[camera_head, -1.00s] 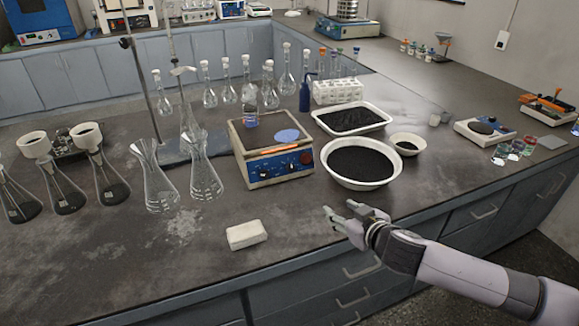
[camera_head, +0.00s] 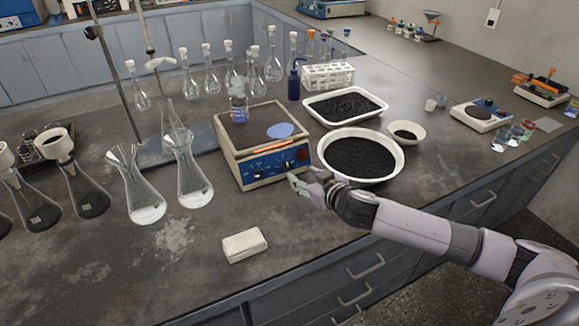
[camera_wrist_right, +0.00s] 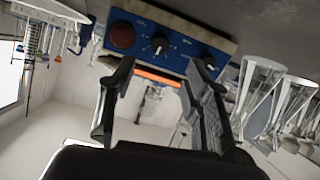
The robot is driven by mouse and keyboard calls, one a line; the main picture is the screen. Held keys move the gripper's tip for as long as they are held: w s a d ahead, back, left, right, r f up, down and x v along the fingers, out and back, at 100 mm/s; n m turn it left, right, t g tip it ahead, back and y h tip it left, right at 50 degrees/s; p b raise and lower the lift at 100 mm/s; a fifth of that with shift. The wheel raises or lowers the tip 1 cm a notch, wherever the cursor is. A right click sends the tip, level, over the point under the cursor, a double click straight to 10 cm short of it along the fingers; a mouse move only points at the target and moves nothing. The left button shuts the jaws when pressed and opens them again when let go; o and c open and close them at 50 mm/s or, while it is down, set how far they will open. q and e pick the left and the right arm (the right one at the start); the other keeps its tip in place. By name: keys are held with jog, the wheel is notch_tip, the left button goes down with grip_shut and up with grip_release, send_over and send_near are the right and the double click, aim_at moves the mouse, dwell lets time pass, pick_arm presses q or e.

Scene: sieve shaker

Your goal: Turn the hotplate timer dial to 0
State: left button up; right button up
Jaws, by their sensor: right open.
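The hotplate (camera_head: 235,155) stands on the bench with its blue control panel (camera_head: 262,171) facing the front edge. In the right wrist view the panel (camera_wrist_right: 180,62) carries a red round knob (camera_wrist_right: 122,35) and two black dials, one in the middle (camera_wrist_right: 158,45) and one at the right (camera_wrist_right: 207,60). Their labels are too small to read, so I cannot tell which is the timer dial. My right gripper (camera_head: 300,181) is open and empty, close in front of the panel's right end. In its wrist view the fingers (camera_wrist_right: 160,72) point at the panel. My left gripper is not in view.
A flask (camera_head: 238,108) and a blue disc (camera_head: 280,130) are on the hotplate. A white bowl of black grains (camera_head: 330,143) stands close to my right gripper. Glass flasks (camera_head: 190,180) stand left of the hotplate, and a white block (camera_head: 245,246) lies in front.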

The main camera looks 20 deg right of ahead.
aim_at(288, 167)
jog(key=x, duration=0.8)
jog(key=shift+w+f, duration=0.1)
jog(key=shift+w, duration=0.2)
jog(key=shift+w+f, duration=0.15)
jog(key=shift+w, duration=0.3)
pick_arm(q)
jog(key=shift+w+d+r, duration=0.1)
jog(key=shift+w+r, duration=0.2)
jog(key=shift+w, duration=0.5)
pick_arm(e)
jog(key=shift+w, duration=0.1)
jog(key=shift+f, duration=0.1)
grip_shut()
